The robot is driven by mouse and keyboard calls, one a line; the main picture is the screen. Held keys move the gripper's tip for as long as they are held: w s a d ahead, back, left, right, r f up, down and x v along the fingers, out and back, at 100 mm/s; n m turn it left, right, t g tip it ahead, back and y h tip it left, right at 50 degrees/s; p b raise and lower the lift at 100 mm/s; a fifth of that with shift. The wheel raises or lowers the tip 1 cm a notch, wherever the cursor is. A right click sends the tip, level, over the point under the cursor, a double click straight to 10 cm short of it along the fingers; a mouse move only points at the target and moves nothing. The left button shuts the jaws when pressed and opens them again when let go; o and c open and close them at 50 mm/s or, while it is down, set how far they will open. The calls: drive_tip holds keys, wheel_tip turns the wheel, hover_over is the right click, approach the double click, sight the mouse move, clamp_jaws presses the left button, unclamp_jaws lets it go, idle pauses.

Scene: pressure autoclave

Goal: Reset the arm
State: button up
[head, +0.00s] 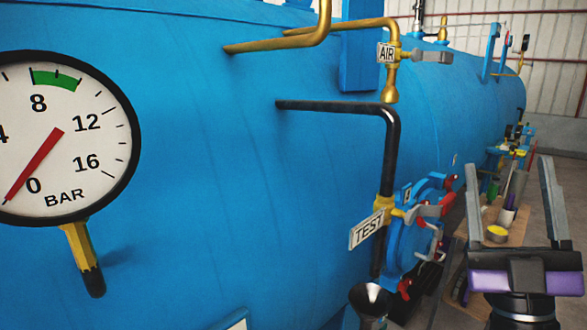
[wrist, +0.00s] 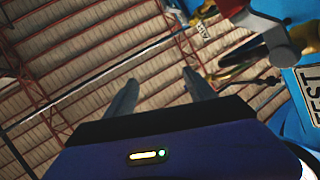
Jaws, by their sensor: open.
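My gripper (head: 508,200) stands at the lower right of the head view, its two grey fingers pointing up and spread apart, with nothing between them. In the wrist view the same open fingers (wrist: 160,92) point up toward the roof. The gripper is apart from the blue autoclave (head: 230,160), to the right of the TEST valve (head: 385,205) in the head view. The TEST sign also shows at the right edge of the wrist view (wrist: 318,95).
A pressure gauge (head: 65,135) has its red needle near 0. An AIR valve (head: 392,55) on brass pipe is above. A black pipe (head: 340,106) runs down to the TEST valve. A cluttered workbench (head: 517,232) is behind my gripper. A black funnel (head: 371,302) is below.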

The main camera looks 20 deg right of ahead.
drive_tip(key=s+a+f+m+g+y, duration=0.25)
drive_tip(key=a+f+g, duration=0.2)
drive_tip(key=f, duration=0.75)
drive_tip(key=s+a+f+m+g+y, duration=0.1)
drive_tip(key=a+f+m+g+y, duration=0.3)
drive_tip(key=f, duration=0.8)
drive_tip(key=s+a+f+n+g+y, duration=0.4)
drive_tip(key=s+a+f, duration=0.6)
drive_tip(key=s+f, duration=0.4)
drive_tip(key=shift+s+a+g+y, duration=0.35)
drive_tip(key=shift+s+a+y, duration=0.1)
drive_tip(key=shift+s, duration=0.5)
